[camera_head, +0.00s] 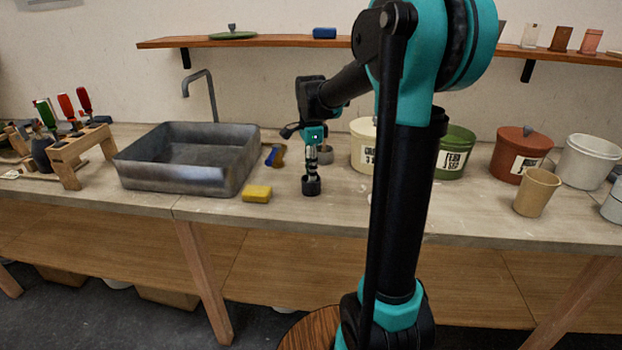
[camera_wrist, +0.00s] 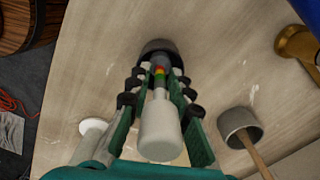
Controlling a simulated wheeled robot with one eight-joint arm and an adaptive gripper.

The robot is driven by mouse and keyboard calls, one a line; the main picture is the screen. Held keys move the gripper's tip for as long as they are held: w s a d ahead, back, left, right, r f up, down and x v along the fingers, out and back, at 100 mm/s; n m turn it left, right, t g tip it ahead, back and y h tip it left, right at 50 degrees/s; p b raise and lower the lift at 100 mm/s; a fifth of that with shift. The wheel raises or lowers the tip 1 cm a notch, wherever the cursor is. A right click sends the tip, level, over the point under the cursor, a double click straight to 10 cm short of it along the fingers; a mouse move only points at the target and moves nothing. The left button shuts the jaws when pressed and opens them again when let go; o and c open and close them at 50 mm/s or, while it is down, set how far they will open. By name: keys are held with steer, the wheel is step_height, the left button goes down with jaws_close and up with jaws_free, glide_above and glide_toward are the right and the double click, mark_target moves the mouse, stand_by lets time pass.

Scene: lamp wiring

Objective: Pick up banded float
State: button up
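The banded float shows in the wrist view with a pale, rounded body (camera_wrist: 160,130), a thin stem and red, yellow and green bands near its far end. That end stands in a dark round cup (camera_wrist: 158,47), which is also on the counter in the head view (camera_head: 311,187). My gripper (camera_wrist: 161,73) reaches down around the float, one finger on each side of the banded part. The fingers look open, with narrow gaps beside the bands; contact is hard to judge. In the head view my gripper (camera_head: 312,165) is directly above the dark cup.
A grey cup (camera_wrist: 240,127) with a wooden stick in it stands close on the right. A brass-coloured object (camera_wrist: 295,42) lies farther right. In the head view, a yellow sponge (camera_head: 257,194) and a metal basin (camera_head: 185,175) are to the left; lidded pots (camera_head: 519,160) stand to the right.

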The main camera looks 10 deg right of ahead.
jaws_close()
steer(key=shift+r, duration=0.1)
